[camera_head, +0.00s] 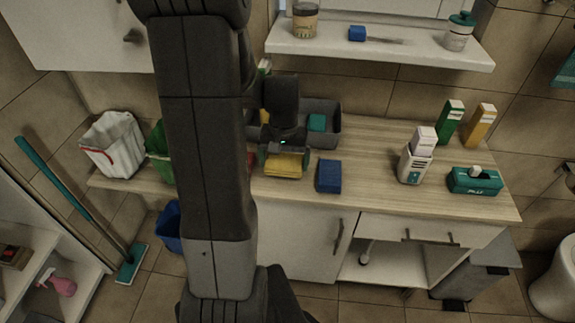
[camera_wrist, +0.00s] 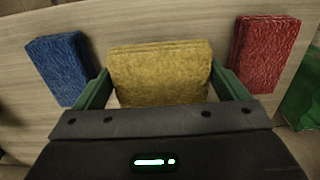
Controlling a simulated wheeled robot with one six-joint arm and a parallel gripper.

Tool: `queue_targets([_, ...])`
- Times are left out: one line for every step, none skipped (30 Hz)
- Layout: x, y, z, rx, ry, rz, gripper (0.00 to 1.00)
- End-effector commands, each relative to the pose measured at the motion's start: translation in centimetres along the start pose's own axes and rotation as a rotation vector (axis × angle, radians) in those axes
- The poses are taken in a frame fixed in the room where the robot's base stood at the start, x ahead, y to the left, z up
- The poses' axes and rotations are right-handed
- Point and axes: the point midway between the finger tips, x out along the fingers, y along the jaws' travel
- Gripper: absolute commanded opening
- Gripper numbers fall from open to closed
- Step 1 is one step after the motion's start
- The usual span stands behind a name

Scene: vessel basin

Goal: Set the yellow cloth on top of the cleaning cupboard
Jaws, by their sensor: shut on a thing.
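The yellow cloth (camera_head: 284,166) is a folded block at the front of the wooden counter in the head view. In the wrist view the yellow cloth (camera_wrist: 160,73) lies between the two green fingers. My gripper (camera_head: 285,160) is shut on it; it also shows in the wrist view (camera_wrist: 162,88). I cannot tell whether the cloth touches the counter or is just above it. I cannot tell which of the cupboards in view is the cleaning cupboard.
A blue cloth (camera_head: 329,176) and a red cloth (camera_wrist: 268,52) lie on either side. A tissue box (camera_head: 475,181) and cartons stand at the right. A shelf (camera_head: 400,52) hangs above.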

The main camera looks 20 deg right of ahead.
Motion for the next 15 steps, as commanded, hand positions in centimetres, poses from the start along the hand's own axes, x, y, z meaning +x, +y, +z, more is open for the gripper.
queue_targets([0.9,0.0,0.1,0.000,-0.005,0.000,0.72])
queue_targets([1.3,0.0,0.1,0.000,-0.006,0.001,0.72])
queue_targets([1.8,0.0,0.1,0.000,-0.005,0.000,0.72])
queue_targets([2.1,0.0,0.1,0.000,-0.005,0.000,0.72])
queue_targets([2.4,0.0,0.1,0.000,-0.004,0.000,0.72])
queue_targets([2.6,0.0,0.1,0.000,-0.002,0.000,0.72])
queue_targets([2.8,0.0,0.1,0.000,-0.002,0.000,0.72])
queue_targets([2.8,0.0,0.0,0.000,-0.002,0.000,0.72])
queue_targets([2.9,0.0,0.0,0.000,-0.001,0.000,0.72])
queue_targets([2.9,0.0,0.0,0.000,-0.001,0.000,0.72])
queue_targets([2.8,0.0,0.0,0.000,0.000,0.000,0.72])
queue_targets([2.8,0.0,0.0,0.000,0.000,0.000,0.72])
queue_targets([2.8,0.0,0.0,0.000,-0.001,0.000,0.72])
queue_targets([2.8,0.0,0.0,0.000,-0.001,0.000,0.72])
queue_targets([2.9,0.0,0.0,0.000,-0.001,0.000,0.72])
